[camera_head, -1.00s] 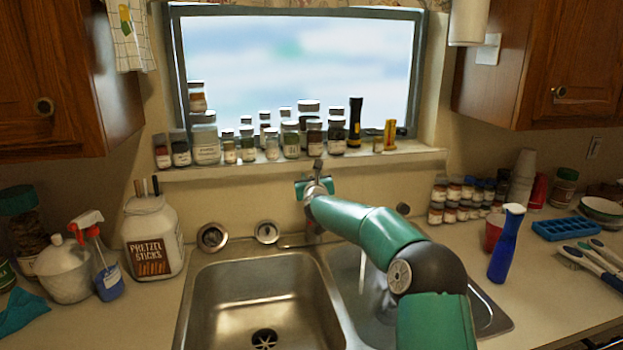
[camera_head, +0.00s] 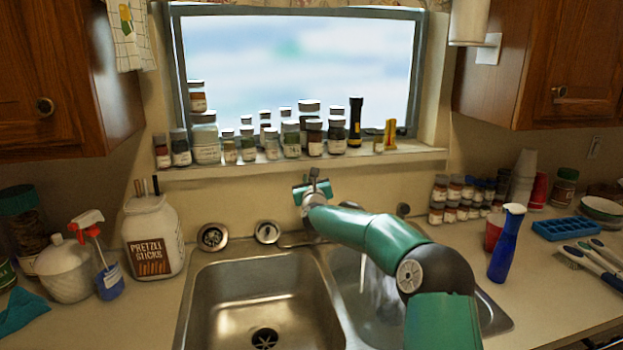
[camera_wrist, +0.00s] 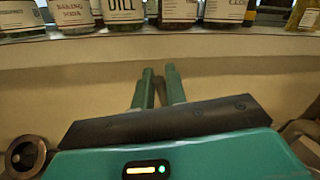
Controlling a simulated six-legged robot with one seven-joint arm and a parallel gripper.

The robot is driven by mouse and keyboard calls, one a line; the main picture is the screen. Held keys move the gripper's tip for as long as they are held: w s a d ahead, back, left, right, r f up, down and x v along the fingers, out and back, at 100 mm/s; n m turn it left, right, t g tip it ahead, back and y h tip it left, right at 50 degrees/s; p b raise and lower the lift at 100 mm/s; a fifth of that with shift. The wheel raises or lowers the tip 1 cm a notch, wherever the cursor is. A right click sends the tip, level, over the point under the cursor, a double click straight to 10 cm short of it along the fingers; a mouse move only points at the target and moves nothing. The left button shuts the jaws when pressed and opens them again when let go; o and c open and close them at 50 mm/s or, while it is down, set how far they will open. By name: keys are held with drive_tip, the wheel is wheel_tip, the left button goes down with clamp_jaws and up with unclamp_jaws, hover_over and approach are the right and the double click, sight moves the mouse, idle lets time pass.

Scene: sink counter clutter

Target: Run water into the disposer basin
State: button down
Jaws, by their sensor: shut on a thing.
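The double steel sink has a left basin (camera_head: 225,290) and a right basin (camera_head: 485,312). The left basin is empty, with a dark, star-patterned drain (camera_head: 264,339). A pale stream of water (camera_head: 380,288) falls into the right basin, partly behind my arm, which hides that basin's drain. My gripper (camera_head: 313,186) is at the faucet behind the sink, shut on the faucet lever (camera_head: 314,172), whose top sticks up between the fingers. The spout is hidden behind my arm. In the wrist view my fingers (camera_wrist: 159,85) are close together; the lever cannot be made out there.
Jars (camera_head: 290,138) line the window sill just above my gripper. A pretzel jar (camera_head: 153,240) and spray bottle (camera_head: 103,265) stand left of the sink.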

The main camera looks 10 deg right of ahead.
drive_tip(key=shift+s+a+f+n+t+y, duration=0.2)
drive_tip(key=shift+s+a+f+n+t, duration=0.35)
drive_tip(key=shift+t, duration=0.3)
drive_tip(key=shift+s+a+f+n+t+y, duration=0.2)
drive_tip(key=shift+s+a+f+n+t, duration=0.15)
drive_tip(key=shift+s+n+t, duration=0.35)
drive_tip(key=shift+w, duration=0.15)
drive_tip(key=c, duration=1.5)
unclamp_jaws()
drive_tip(key=shift+o, duration=0.2)
drive_tip(key=shift+r, duration=0.1)
drive_tip(key=v, duration=1.4)
drive_tip(key=shift+w, duration=0.1)
